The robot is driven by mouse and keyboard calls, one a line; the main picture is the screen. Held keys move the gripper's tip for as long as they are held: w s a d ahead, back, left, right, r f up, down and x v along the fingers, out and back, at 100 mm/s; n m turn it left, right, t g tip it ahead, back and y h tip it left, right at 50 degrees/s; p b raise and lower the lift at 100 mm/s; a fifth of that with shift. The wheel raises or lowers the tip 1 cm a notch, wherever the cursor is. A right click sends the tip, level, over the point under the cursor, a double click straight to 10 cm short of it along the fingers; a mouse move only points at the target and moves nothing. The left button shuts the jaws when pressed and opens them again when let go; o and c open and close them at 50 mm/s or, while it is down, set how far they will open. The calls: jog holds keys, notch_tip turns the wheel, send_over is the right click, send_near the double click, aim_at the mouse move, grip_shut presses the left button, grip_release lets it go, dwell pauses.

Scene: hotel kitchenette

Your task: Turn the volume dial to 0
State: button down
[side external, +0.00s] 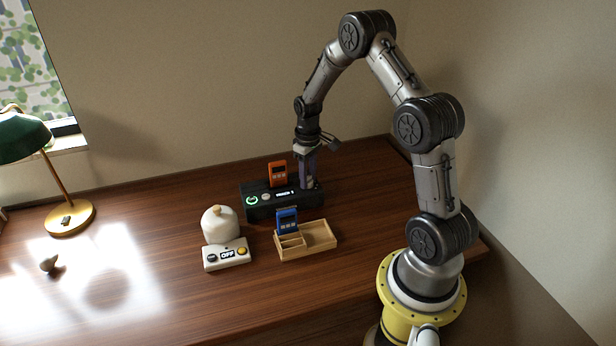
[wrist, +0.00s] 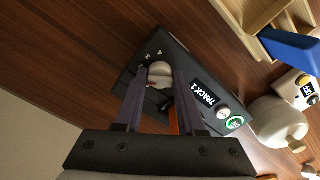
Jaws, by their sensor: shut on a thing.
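The black player box (side external: 262,209) stands on the wooden desk toward the wall. In the wrist view its top (wrist: 190,62) carries a pale round dial (wrist: 159,71) at one end, with small white marks beside it. My gripper (wrist: 162,70) points down at this end, its fingers on either side of the dial and shut on it. In the side view my gripper (side external: 309,184) hides the dial. The box's display (wrist: 204,92) reads "TRACK 1". The dial's exact setting cannot be read.
An orange card (side external: 277,173) stands upright at the box. In front are a wooden tray (side external: 320,236) with a blue card (side external: 287,220), a white switch unit (side external: 226,256) reading "OFF", and a cream rounded jar (side external: 219,225). A green lamp (side external: 68,218) stands left.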

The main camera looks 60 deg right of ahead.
jog(key=n, duration=0.5)
jog(key=shift+n, duration=0.3)
jog(key=n, duration=0.5)
jog(key=shift+n, duration=0.3)
jog(key=c, duration=0.5)
grip_release()
notch_tip(320, 180, up, 14)
dwell(0.3)
